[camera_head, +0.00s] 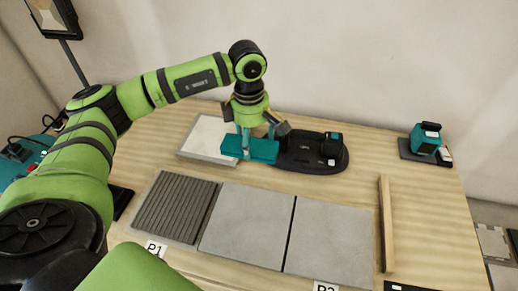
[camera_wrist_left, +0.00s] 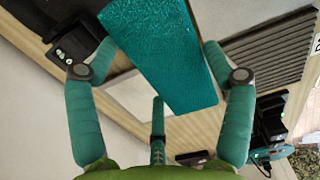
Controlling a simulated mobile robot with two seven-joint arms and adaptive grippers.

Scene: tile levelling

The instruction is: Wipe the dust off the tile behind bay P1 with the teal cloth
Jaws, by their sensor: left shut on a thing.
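My left gripper (camera_head: 257,136) is shut on the teal cloth (camera_head: 250,151), a flat, block-like pad. The cloth also fills the top centre of the left wrist view (camera_wrist_left: 165,55), between the fingers. The pale tile (camera_head: 203,137) lies behind bay P1 (camera_head: 175,207), which has a ribbed grey bed and a P1 label (camera_head: 155,249). The cloth's left end overlaps the tile's right edge in the head view; I cannot tell whether they touch. The tile is partly hidden by the cloth in the left wrist view (camera_wrist_left: 128,95). Dust on it is not distinct. My right gripper is not in view.
A black tray (camera_head: 290,165) with small items sits just right of the cloth. Two grey tiles (camera_head: 247,225) (camera_head: 332,242) lie right of the ribbed bed. A teal device (camera_head: 425,140) sits at the back right.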

